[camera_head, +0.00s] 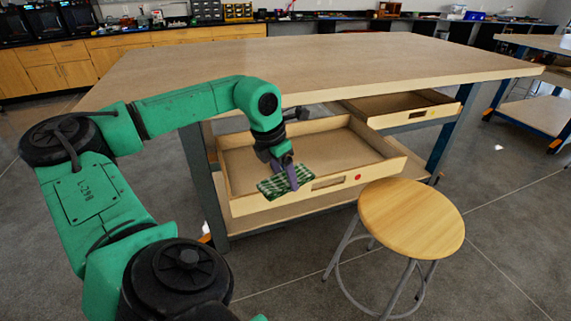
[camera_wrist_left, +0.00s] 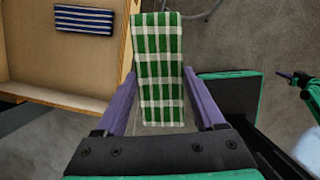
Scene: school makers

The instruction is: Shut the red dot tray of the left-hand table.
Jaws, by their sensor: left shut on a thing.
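The red dot tray (camera_head: 235,150) is a wide wooden drawer standing well out from under the left-hand table (camera_head: 330,60). A red dot (camera_head: 358,177) marks its front, right of a handle slot (camera_head: 328,183). My left gripper (camera_head: 289,177) is at the left part of that front, its fingers shut on a green and white checked cloth-like piece (camera_head: 272,188). In the left wrist view this checked piece (camera_wrist_left: 160,60) stands between the purple fingers. The wooden tray (camera_wrist_left: 65,90) shows at upper left there. I cannot tell whether the gripper touches the tray.
A second tray (camera_head: 372,104) is partly out at the table's right. A round wooden stool (camera_head: 412,215) stands close in front of the red dot tray's right side. A blue striped piece (camera_wrist_left: 84,19) shows in the tray in the left wrist view.

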